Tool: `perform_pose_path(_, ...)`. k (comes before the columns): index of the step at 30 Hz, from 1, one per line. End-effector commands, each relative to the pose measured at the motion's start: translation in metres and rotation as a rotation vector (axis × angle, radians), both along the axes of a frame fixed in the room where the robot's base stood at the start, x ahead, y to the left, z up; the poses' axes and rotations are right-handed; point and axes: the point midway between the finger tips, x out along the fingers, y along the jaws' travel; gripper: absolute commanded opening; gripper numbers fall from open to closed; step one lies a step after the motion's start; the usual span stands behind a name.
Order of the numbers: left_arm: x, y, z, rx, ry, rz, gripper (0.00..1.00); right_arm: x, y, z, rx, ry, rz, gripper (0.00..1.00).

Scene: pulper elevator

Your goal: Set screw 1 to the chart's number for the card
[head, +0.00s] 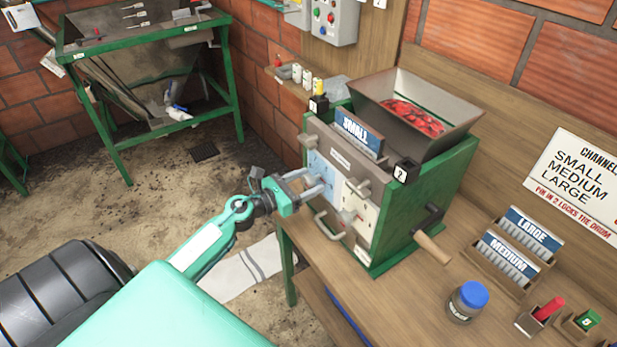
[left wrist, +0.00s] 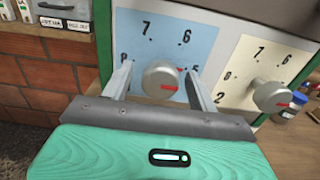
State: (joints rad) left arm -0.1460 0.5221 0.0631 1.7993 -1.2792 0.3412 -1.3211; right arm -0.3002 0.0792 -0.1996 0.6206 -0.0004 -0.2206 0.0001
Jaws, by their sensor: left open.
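The pulper's front has a blue dial plate (left wrist: 165,38) with a grey screw knob (left wrist: 160,79), and a cream dial plate (head: 362,214) with a second knob (left wrist: 271,95). My left gripper (head: 316,186) is open, its fingers on either side of the blue plate's knob; contact cannot be told. That knob's red mark lies toward its lower right; digits 7 and 6 show above it, others partly hidden. A blue SMALL card (head: 359,134) stands on the pulper. The chart (head: 580,180) lists small, medium, large; its numbers are cut off at the right edge. My right gripper is out of view.
Black tags 1 (head: 318,104) and 2 (head: 402,171) mark the pulper. A crank handle (head: 432,246) sticks out at its right. MEDIUM and LARGE cards (head: 510,258), a blue-lidded jar (head: 467,300) and a red-handled item (head: 548,309) stand on the bench (head: 400,305).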

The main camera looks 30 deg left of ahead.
Motion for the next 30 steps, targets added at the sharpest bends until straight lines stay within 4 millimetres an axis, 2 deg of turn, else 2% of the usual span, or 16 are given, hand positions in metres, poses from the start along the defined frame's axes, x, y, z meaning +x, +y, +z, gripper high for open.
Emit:
perform_pose_path(12, 0.007, -0.0034, -0.0003, 0.0, 0.001, -0.001, 0.6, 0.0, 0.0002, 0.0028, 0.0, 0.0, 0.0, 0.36)
perform_pose_path(13, 0.007, -0.0034, -0.0003, 0.0, 0.001, -0.001, 0.58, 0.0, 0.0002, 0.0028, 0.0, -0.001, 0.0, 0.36)
perform_pose_path(18, 0.007, -0.0033, -0.0002, 0.0, 0.0, -0.001, 0.24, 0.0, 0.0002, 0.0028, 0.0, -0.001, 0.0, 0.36)
perform_pose_path(20, 0.0069, -0.0033, -0.0002, 0.0, 0.0, -0.001, 0.15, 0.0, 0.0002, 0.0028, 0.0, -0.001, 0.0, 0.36)
perform_pose_path(30, 0.0068, -0.0032, 0.0004, -0.043, 0.019, -0.001, 0.15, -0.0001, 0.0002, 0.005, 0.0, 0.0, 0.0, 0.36)
